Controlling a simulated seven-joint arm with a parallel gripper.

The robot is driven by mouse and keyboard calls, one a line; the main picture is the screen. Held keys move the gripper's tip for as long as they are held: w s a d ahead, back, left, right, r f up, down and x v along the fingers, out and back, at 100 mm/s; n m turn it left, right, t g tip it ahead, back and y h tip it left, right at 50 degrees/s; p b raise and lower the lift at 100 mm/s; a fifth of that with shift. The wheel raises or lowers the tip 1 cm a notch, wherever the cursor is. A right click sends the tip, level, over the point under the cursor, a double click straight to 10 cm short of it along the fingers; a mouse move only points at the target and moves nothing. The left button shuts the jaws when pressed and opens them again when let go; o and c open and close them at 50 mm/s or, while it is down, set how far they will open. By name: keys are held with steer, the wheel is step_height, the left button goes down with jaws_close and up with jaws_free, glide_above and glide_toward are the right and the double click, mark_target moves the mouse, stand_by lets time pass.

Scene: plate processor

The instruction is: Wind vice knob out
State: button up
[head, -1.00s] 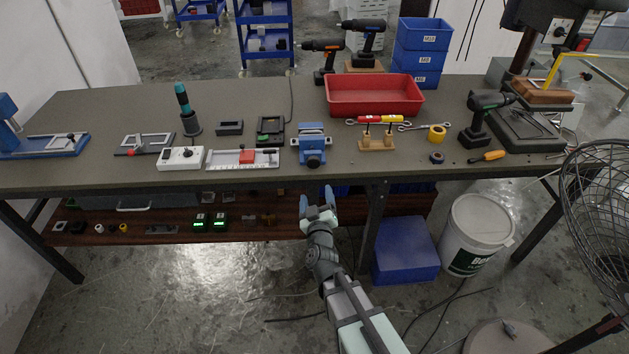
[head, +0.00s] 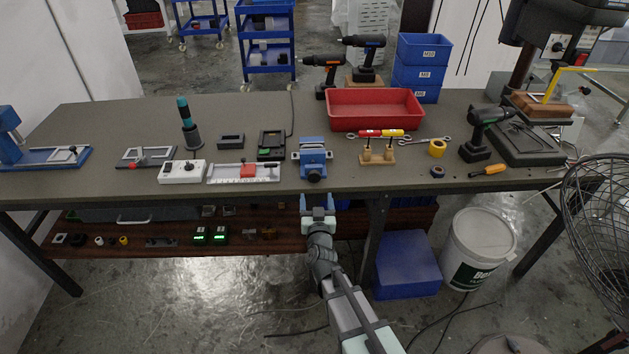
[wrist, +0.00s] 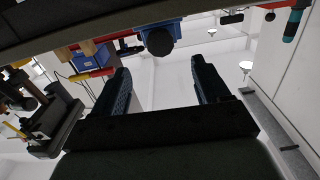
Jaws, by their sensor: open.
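The blue vice (head: 312,152) stands near the front edge of the bench, with its dark round knob (head: 314,174) facing me. In the wrist view the knob (wrist: 159,41) shows beyond the fingertips, roughly centred between them, with the blue vice body (wrist: 152,23) behind it. My gripper (head: 318,193) is just in front of the bench edge, lower than the knob and apart from it. Its two fingers are open with nothing between them, as the wrist view (wrist: 162,75) also shows.
A white ruler fixture with a red slider (head: 247,171) lies left of the vice. A wooden stand (head: 377,157) with tools is to the right, and a red tray (head: 375,108) is behind. The bench front edge (head: 270,194) and lower shelf (head: 275,244) are close to my gripper.

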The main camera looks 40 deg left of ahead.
mark_target(314, 178)
steer(key=x, duration=0.9)
steer(key=shift+w+a, duration=0.2)
steer(key=c, duration=1)
steer(key=shift+n, duration=2.4)
steer(key=o, duration=1)
steer(key=shift+s+d, duration=0.1)
steer(key=shift+d, duration=0.05)
steer(key=v, duration=1.3)
steer(key=shift+s+d, duration=0.2)
